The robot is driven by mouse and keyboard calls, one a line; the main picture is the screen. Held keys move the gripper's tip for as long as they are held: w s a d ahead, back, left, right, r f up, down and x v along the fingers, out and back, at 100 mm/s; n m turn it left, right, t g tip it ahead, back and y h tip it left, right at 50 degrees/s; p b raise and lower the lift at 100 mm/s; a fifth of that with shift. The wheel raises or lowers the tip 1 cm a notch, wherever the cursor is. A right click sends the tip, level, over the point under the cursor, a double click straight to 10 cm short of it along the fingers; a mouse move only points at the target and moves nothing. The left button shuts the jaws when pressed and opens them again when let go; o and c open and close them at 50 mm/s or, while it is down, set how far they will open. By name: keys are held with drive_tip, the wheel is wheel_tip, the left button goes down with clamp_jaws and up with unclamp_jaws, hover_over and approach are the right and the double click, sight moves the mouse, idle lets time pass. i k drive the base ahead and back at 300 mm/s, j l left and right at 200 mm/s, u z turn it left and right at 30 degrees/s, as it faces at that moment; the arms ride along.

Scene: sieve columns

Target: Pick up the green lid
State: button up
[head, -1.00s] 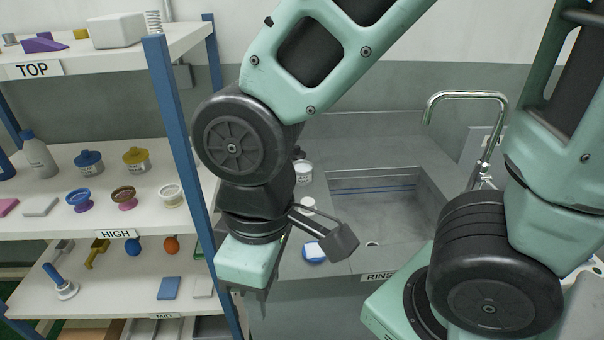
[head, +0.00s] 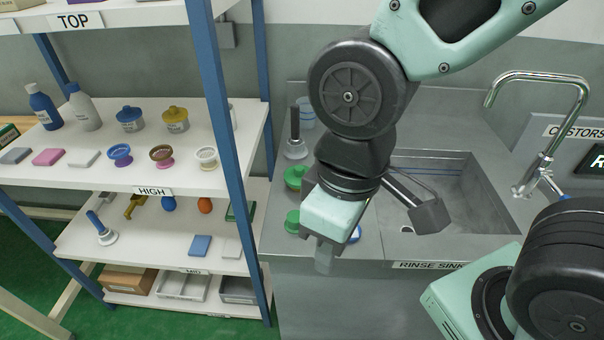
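Two green round pieces sit on the steel counter left of the sink. The farther one (head: 294,177) has a raised knob-like top; the nearer one (head: 293,220) lies just left of my gripper's body. Either could be the green lid; I cannot tell which. My gripper (head: 324,264) points down in front of the counter's front edge, apart from both green pieces. Its fingers are small and seen edge-on, so their opening is unclear. I see nothing held in it. My wrist hides part of the counter.
A dark-handled plunger (head: 295,135) and a pale cup (head: 304,115) stand farther back. The sink (head: 450,190) with its tap (head: 540,130) is right. A shelf's blue post (head: 222,130) rises left of the counter.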

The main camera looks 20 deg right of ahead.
sight(293, 176)
drive_tip(key=k+l+z, duration=0.1)
drive_tip(key=z, duration=0.25)
drive_tip(key=j+u, duration=0.15)
drive_tip(key=j, duration=0.25)
drive_tip(key=i+j+u, duration=0.15)
drive_tip(key=j, duration=0.2)
drive_tip(key=i+j+u, duration=0.1)
drive_tip(key=j, duration=0.3)
drive_tip(key=i+j+u, duration=0.15)
drive_tip(key=j, duration=0.2)
